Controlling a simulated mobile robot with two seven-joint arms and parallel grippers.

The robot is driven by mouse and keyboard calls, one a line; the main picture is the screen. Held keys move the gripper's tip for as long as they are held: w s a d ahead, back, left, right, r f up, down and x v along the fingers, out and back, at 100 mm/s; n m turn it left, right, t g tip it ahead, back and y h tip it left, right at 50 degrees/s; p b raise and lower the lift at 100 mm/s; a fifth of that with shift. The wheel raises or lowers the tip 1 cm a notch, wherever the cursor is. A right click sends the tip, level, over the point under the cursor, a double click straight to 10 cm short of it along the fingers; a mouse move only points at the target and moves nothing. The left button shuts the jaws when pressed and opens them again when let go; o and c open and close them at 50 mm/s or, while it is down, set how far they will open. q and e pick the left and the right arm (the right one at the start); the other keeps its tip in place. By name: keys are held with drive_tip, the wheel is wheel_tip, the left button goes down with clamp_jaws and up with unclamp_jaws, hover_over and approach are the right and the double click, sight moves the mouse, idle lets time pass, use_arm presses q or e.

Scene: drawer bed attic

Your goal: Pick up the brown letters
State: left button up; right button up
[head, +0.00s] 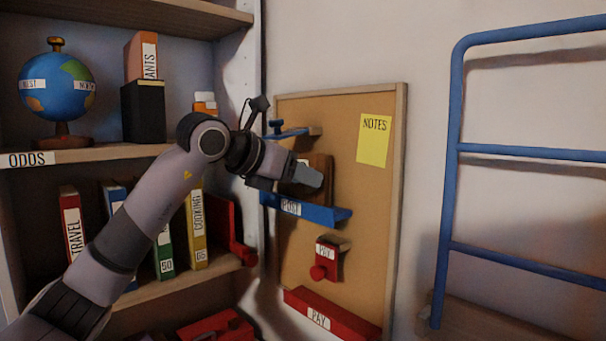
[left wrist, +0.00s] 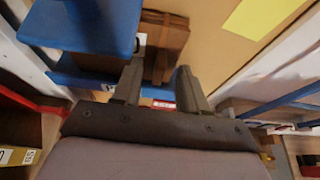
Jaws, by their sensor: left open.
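The brown letters (head: 320,161) stand upright on the blue shelf labelled POST (head: 318,212) on the cork board. They also show in the left wrist view (left wrist: 166,40) as a brown, flat-sided bundle. My left gripper (head: 308,180) is at the letters, in front of part of them in the head view. In the left wrist view its two fingers (left wrist: 160,85) are open, with the lower part of the letters appearing between them. I cannot tell whether either finger touches them. My right gripper is not in view.
The cork board (head: 350,235) carries a yellow NOTES sheet (head: 373,140), a small red holder (head: 326,260) and a red PAY shelf (head: 325,318) below. A bookcase with a globe (head: 57,85) and books stands left. A blue ladder-like frame (head: 452,170) is at right.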

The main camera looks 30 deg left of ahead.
use_arm(q)
drive_tip(key=shift+w+d+f, duration=0.15)
drive_tip(key=shift+w, duration=0.2)
drive_tip(key=shift+c, duration=0.3)
clamp_jaws()
drive_tip(key=shift+r, duration=0.2)
